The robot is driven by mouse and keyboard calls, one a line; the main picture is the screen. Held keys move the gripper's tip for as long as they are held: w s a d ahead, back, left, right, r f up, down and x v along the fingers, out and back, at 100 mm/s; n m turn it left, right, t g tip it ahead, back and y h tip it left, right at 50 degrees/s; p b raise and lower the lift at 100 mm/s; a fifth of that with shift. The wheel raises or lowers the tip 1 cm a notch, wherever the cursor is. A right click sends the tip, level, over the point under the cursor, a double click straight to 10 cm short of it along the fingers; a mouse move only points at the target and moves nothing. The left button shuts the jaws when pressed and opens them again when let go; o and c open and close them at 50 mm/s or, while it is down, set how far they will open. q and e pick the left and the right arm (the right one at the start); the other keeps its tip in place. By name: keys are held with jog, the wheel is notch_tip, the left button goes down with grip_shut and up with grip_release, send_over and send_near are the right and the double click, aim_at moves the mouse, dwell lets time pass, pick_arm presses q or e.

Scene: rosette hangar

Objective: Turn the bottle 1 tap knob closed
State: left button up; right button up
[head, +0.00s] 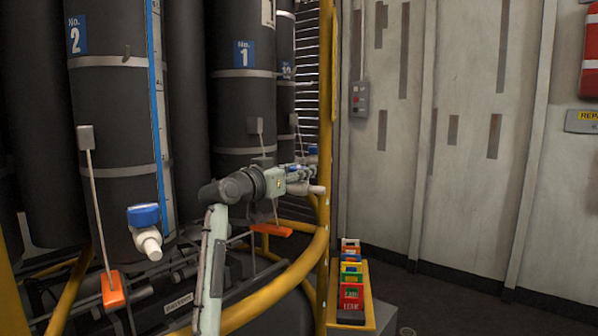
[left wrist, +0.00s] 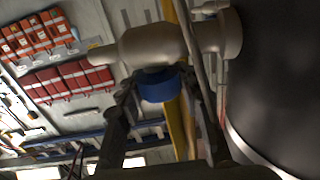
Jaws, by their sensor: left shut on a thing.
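Bottle 1 (head: 232,112) is a dark cylinder with a blue number 1 label, standing in the rack behind my left arm. My left gripper (head: 305,173) reaches to the right in front of it, at its tap. In the left wrist view, the blue tap knob (left wrist: 158,86) sits between the two dark fingers of my left gripper, which are shut on it. The pale tap body (left wrist: 155,46) lies just beyond the knob. In the head view the knob is mostly hidden by my gripper. My right gripper is not in view.
Bottle 2 (head: 110,120) stands at left, with its own blue-knobbed tap (head: 143,214). A yellow rail (head: 270,298) curves around the rack below my arm. Orange tags (head: 272,230) hang from rods. A yellow stand (head: 370,300) holds coloured blocks at right; floor beyond is clear.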

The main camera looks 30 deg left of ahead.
pick_arm(q)
jog(key=o, duration=1.2)
jog(key=s, duration=0.7)
jog(key=shift+s, duration=0.3)
jog(key=shift+a+f, duration=0.1)
